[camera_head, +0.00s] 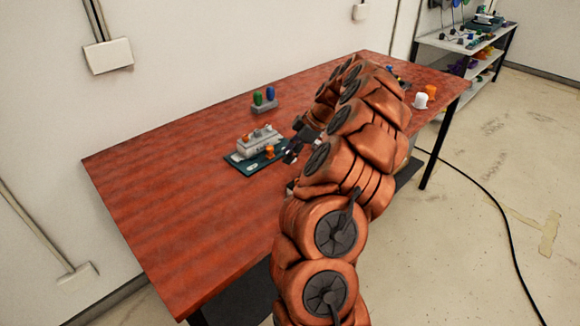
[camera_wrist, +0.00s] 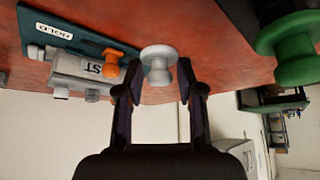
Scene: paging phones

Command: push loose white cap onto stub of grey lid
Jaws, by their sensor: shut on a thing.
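In the wrist view, my gripper (camera_wrist: 160,68) has its two dark fingers on either side of a white cap (camera_wrist: 158,54), shut on it. The cap has a wide round flange and a narrower stem. Beside it is the grey lid (camera_wrist: 72,70), a block with lettering, an orange knob (camera_wrist: 112,57) and small pale and grey stubs (camera_wrist: 92,95), on a teal base (camera_wrist: 55,32) marked "HOLD". In the head view, the grey lid (camera_head: 257,145) stands left of my gripper (camera_head: 290,152). The held cap is not clear there; which stub is bare cannot be told.
A grey stand with green and blue knobs (camera_head: 264,98) is behind the lid. A large green knob (camera_wrist: 292,48) is close at the right of the wrist view. White (camera_head: 420,101) and orange (camera_head: 431,91) pieces stand at the table's right end. The table's left side (camera_head: 150,185) is clear.

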